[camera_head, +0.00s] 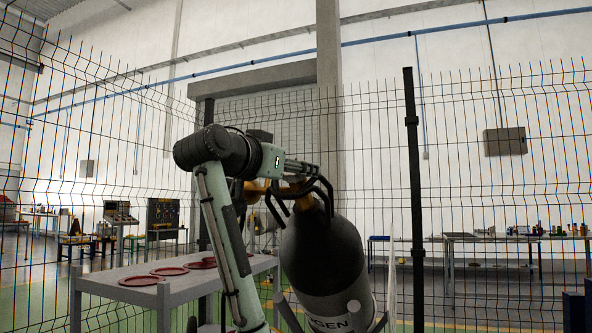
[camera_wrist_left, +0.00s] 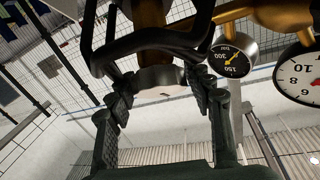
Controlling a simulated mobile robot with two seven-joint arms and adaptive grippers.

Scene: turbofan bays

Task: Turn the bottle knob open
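A dark gas bottle (camera_head: 322,255) with a white label ending in "GEN" stands tilted in the head view, its base out of frame. A brass valve and a dark guard frame (camera_head: 325,190) are at its top. My left gripper (camera_head: 301,167) reaches in from the left to the valve. In the left wrist view, my left gripper's fingers (camera_wrist_left: 163,92) are spread, one on each side of a grey round knob (camera_wrist_left: 160,79) at the tips. Whether the pads touch the knob is unclear. The guard's black bars (camera_wrist_left: 145,38) pass in front of the brass stem. My right gripper is not in view.
Two pressure gauges, a smaller dark one (camera_wrist_left: 232,58) and a larger white one (camera_wrist_left: 299,76), sit right of the knob, close to the right finger. A grey table (camera_head: 120,276) with several red rings stands left of the bottle. A wire fence runs behind.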

